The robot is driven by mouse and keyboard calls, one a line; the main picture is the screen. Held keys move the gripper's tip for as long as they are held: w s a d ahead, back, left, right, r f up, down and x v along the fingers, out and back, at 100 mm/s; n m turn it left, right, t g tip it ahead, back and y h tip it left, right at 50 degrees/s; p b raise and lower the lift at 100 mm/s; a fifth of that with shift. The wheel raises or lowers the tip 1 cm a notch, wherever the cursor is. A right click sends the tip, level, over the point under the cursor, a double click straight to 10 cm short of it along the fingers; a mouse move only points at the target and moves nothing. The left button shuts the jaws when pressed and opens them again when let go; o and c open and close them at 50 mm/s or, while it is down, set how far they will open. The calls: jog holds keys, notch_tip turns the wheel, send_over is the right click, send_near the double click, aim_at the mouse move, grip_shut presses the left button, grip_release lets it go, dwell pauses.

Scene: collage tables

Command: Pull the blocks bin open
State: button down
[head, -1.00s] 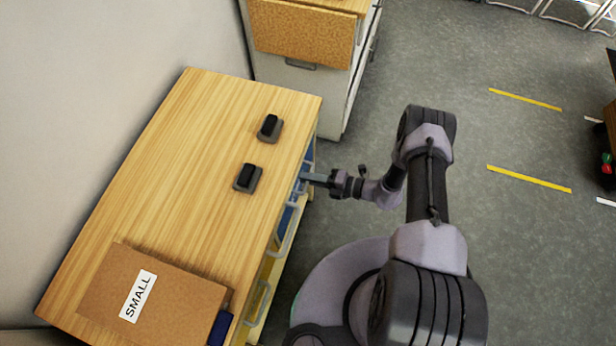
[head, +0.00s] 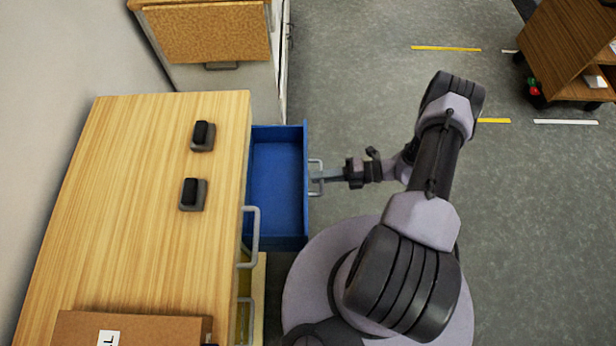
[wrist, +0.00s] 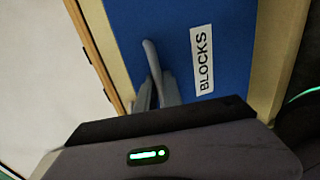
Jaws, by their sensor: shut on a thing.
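The blocks bin (head: 275,185) is a blue drawer standing well out from the right side of the wooden cabinet. Its visible inside is bare blue. In the wrist view its blue front (wrist: 222,22) carries a white label reading BLOCKS (wrist: 202,60). The bin's light grey handle (head: 315,165) is on its outer front. My gripper (head: 320,176) is shut on this handle, with my arm reaching in from the right. In the wrist view the fingers (wrist: 160,92) meet at the handle (wrist: 152,62).
Two black-and-grey items, one black-topped (head: 203,135) and another (head: 192,194), lie on the wooden top (head: 130,200). A brown box (head: 75,325) sits at its front. More handles (head: 250,238) line the cabinet side. A cork-fronted cabinet (head: 205,35) stands behind.

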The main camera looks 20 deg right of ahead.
jog(key=shift+d, duration=0.2)
jog(key=c, duration=1.5)
grip_release()
jog(key=p+v, duration=0.1)
jog(key=v, duration=1.6)
jog(key=shift+d, duration=0.2)
